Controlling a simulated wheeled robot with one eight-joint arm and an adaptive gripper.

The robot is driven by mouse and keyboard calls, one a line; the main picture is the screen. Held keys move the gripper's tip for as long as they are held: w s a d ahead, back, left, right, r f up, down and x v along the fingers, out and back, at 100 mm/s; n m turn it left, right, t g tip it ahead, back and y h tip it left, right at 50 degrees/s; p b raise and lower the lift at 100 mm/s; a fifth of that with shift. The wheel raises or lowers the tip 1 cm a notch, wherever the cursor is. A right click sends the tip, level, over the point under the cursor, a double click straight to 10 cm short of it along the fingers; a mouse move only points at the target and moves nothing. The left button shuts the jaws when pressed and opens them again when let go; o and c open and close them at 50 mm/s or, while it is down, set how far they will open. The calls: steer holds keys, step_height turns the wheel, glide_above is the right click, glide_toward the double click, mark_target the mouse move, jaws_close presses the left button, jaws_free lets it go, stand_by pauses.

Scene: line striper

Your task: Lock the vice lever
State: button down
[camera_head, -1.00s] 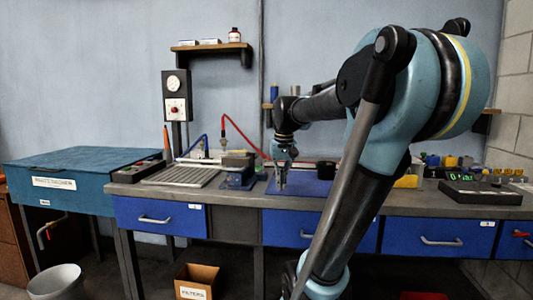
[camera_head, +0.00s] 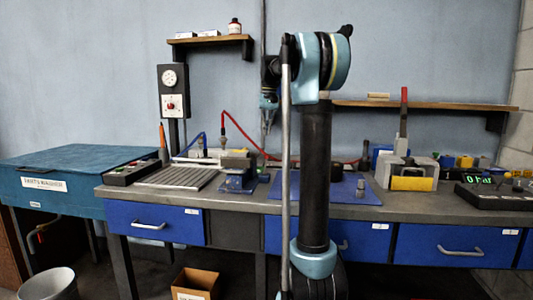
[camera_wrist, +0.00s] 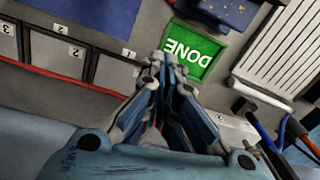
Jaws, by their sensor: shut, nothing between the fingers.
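A grey block fixture with a yellow and black front (camera_head: 410,178) stands on the bench at the right in the head view. Its lever (camera_head: 403,112), with a red upper end, stands upright. A smaller vice-like device (camera_head: 238,172) with a blue base and grey top sits left of the blue mat. I cannot tell for certain which is the vice meant. My gripper (camera_head: 267,130) hangs above the back of the bench, apart from both. In the wrist view my gripper (camera_wrist: 168,75) is shut and empty.
My arm column hides part of the blue mat (camera_head: 350,192). A ribbed plate (camera_head: 177,178), red and blue hoses and a display box (camera_head: 492,190) are on the bench. The wrist view shows a green DONE plate (camera_wrist: 190,48) and numbered bins (camera_wrist: 112,72). A shelf (camera_head: 440,105) runs behind.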

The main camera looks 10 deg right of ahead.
steer(key=shift+w+d, duration=0.1)
steer(key=shift+d, duration=0.05)
steer(key=f, duration=1)
steer(key=shift+s+a, duration=0.25)
steer(key=shift+a, duration=0.1)
steer(key=shift+s+a+r, duration=0.1)
steer(key=shift+s+r, duration=0.25)
steer(key=shift+s, duration=0.45)
steer(key=shift+s+a+r, duration=0.1)
steer(key=shift+s+r, duration=0.2)
steer(key=shift+s, duration=0.5)
steer(key=shift+s, duration=0.1)
steer(key=shift+s+r+t, duration=0.1)
steer(key=shift+r+t, duration=0.1)
steer(key=shift+t, duration=0.1)
